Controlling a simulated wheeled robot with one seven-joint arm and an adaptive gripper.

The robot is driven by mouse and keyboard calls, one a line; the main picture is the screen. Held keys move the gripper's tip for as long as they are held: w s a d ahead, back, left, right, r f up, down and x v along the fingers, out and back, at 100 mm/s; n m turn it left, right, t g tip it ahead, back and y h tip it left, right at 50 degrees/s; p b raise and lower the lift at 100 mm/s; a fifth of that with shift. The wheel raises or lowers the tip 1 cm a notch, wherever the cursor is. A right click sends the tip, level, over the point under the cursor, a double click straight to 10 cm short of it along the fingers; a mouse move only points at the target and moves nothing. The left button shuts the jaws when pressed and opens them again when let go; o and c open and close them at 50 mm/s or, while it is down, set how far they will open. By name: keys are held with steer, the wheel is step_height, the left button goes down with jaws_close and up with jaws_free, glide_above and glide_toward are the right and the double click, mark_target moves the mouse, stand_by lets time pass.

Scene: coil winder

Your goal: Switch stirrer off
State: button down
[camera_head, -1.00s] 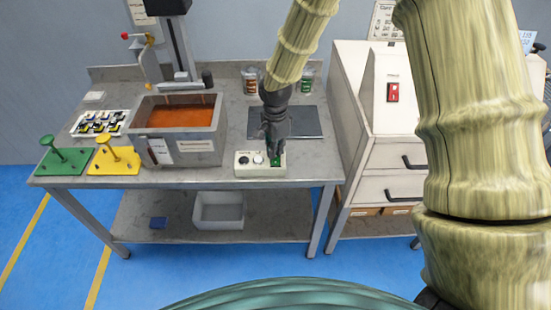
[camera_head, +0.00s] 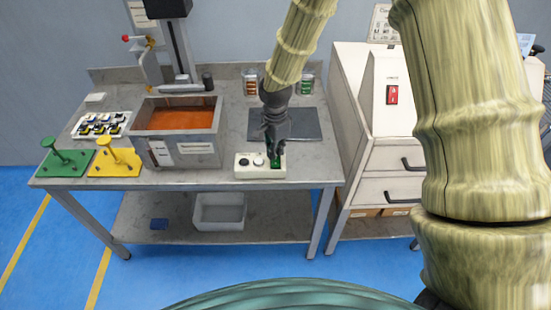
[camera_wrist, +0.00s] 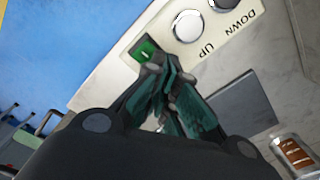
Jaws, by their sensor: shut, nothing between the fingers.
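A pale control box (camera_head: 246,168) sits at the front edge of the grey bench. It carries round buttons and a green rocker switch. My gripper (camera_head: 275,160) is over the right end of the box, pointing down. In the wrist view my gripper (camera_wrist: 156,68) is shut and empty, with its fingertips at the edge of the green switch. They partly cover it, and I cannot tell whether they touch it.
A grey tank (camera_head: 190,152) with orange liquid stands left of the box. Green (camera_head: 66,160) and yellow (camera_head: 115,160) stands are further left. A dark plate (camera_head: 300,124) lies behind my gripper. A cabinet with a red switch (camera_head: 392,94) stands to the right.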

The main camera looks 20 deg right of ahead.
steer(key=shift+r+p, duration=2)
steer(key=shift+r, duration=0.9)
